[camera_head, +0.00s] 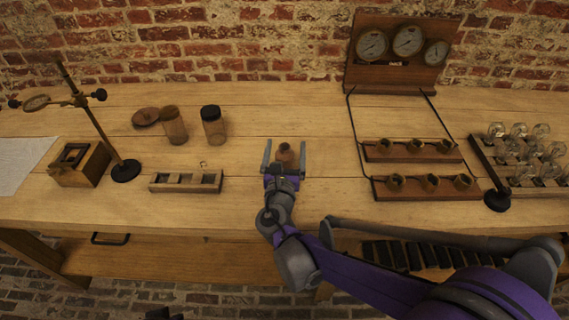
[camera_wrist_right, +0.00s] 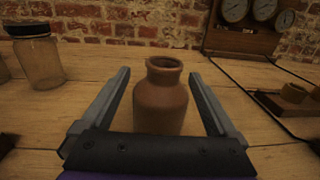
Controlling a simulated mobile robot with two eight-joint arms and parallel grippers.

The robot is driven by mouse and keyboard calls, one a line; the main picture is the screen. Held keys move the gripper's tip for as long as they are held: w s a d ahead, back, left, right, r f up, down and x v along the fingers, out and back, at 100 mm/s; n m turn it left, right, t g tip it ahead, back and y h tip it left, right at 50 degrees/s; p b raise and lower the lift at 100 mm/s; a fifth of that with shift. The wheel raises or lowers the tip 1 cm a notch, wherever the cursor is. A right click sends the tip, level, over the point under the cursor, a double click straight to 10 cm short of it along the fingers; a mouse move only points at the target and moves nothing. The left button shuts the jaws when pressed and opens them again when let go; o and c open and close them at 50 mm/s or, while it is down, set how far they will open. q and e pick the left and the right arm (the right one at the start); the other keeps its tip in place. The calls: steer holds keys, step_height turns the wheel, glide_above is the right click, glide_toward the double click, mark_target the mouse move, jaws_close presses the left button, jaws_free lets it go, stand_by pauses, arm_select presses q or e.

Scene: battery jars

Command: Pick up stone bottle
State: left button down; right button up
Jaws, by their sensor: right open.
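The stone bottle (camera_head: 287,154) is a small brown jar with a narrow neck, standing upright on the wooden workbench. My right gripper (camera_head: 286,158) is open, with one finger on each side of the bottle. In the right wrist view the bottle (camera_wrist_right: 161,97) stands between the two open fingers (camera_wrist_right: 161,110), with a visible gap on both sides. Its lower part is hidden behind the gripper's palm. A dark part low in the head view may be mine, but my left gripper cannot be made out.
Left of the bottle stand two jars, one dark-lidded (camera_head: 213,127), and a wooden block with compartments (camera_head: 185,182). Right are wooden racks with small cups (camera_head: 412,158) and a gauge panel (camera_head: 392,75). A magnifier stand (camera_head: 125,170) is far left. Bench around the bottle is clear.

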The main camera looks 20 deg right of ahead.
jaws_close()
stand_by(0.5)
